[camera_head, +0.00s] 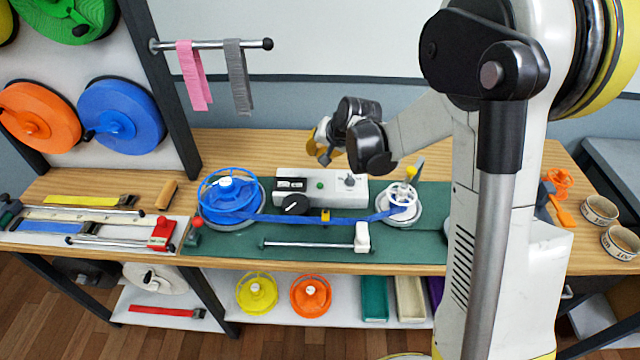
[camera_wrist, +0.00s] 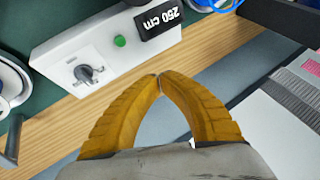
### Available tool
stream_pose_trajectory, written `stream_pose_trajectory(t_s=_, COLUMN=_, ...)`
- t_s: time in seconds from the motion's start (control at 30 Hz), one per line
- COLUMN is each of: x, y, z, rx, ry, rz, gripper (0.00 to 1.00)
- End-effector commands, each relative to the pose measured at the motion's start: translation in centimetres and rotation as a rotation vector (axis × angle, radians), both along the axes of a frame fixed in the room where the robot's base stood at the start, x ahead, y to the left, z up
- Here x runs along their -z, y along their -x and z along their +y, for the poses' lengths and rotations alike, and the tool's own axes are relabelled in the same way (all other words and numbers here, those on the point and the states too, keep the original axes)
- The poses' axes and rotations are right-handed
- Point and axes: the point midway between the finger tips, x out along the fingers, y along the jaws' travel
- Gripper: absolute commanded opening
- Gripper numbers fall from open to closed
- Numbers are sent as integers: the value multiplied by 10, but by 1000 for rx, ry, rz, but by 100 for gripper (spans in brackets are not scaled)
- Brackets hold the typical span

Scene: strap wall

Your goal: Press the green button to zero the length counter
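The green button (camera_wrist: 120,41) is a small round cap on the face of a light grey counter box (camera_wrist: 70,45). In the head view the button (camera_head: 319,186) sits in the middle of the box (camera_head: 350,198). A black display (camera_wrist: 158,18) beside it reads 250 cm, upside down in the wrist view. A grey knob (camera_wrist: 88,74) is on the button's other side. My gripper (camera_wrist: 161,76) has yellow fingers with their tips together and nothing between them. In the head view my gripper (camera_head: 318,150) is above the back of the box, apart from the button.
A blue strap reel (camera_head: 228,200) stands left of the box, and a white-hubbed reel (camera_head: 402,205) right of it. A blue strap (camera_head: 290,219) runs between them in front of the box. A rail with pink and grey straps (camera_head: 193,75) hangs behind left.

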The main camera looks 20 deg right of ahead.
Motion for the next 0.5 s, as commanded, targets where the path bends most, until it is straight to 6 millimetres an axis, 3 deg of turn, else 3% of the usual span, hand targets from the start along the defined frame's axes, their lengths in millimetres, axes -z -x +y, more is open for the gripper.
stream_pose_trajectory(t_s=0.27, x=5, y=0, z=0, rx=-1, ry=1, rz=0, gripper=0)
stream_pose_trajectory(t_s=0.5, x=30, y=0, z=0, rx=-1, ry=1, rz=0, gripper=0)
